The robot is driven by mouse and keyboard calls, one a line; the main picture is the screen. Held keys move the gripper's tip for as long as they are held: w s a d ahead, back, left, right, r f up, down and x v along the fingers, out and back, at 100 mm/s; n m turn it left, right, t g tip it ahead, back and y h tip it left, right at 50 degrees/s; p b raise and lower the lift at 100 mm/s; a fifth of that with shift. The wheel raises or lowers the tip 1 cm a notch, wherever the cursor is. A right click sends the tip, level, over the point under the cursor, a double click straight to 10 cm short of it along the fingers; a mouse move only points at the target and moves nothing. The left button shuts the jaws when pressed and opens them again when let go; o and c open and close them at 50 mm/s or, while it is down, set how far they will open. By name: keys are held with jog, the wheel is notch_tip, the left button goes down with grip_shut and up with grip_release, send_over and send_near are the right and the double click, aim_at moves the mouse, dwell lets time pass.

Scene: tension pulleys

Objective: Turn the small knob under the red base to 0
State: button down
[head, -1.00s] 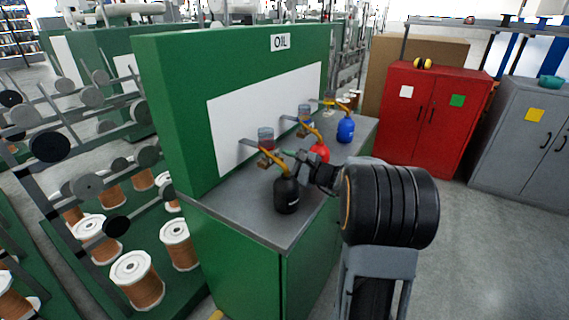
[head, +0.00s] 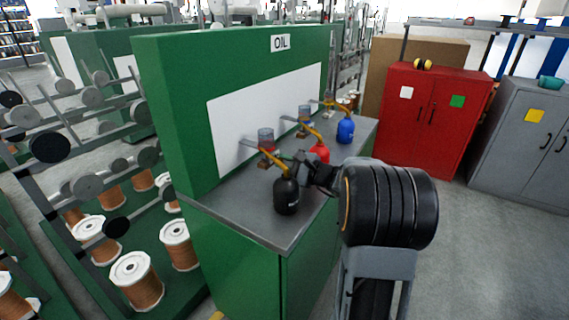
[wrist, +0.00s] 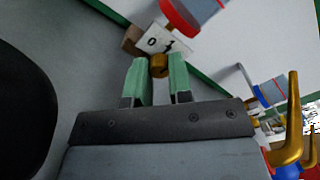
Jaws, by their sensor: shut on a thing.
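The small brass knob (wrist: 158,66) sits below a white plate (wrist: 166,42) marked 0 and 1, under a red base (wrist: 183,17) with a clear cup. In the wrist view my gripper (wrist: 160,76) has its two green fingers on either side of the knob, shut on it. The plate looks tilted in this view, and I cannot tell which mark the knob points to. In the head view the red base (head: 266,149) is on the white wall panel, and my gripper (head: 286,157) is partly hidden beside the black bottle's spout.
A black bottle (head: 287,195) with a golden spout stands on the grey counter (head: 250,215), close to my gripper. A red bottle (head: 319,153) and a blue bottle (head: 345,131) stand farther back. Other cups hang on the white panel (head: 232,125).

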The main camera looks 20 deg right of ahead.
jog(key=shift+f+n+b, duration=0.25)
jog(key=shift+n+b, duration=0.15)
jog(key=shift+b, duration=0.5)
jog(key=shift+n+b, duration=0.3)
jog(key=shift+b, duration=0.1)
jog(key=shift+r, duration=0.2)
jog(key=c, duration=1)
grip_release()
jog(key=shift+s+d, duration=0.1)
jog(key=p+v, duration=0.2)
jog(key=v, duration=1.1)
jog(key=shift+s+d, duration=0.15)
jog(key=shift+s, duration=0.1)
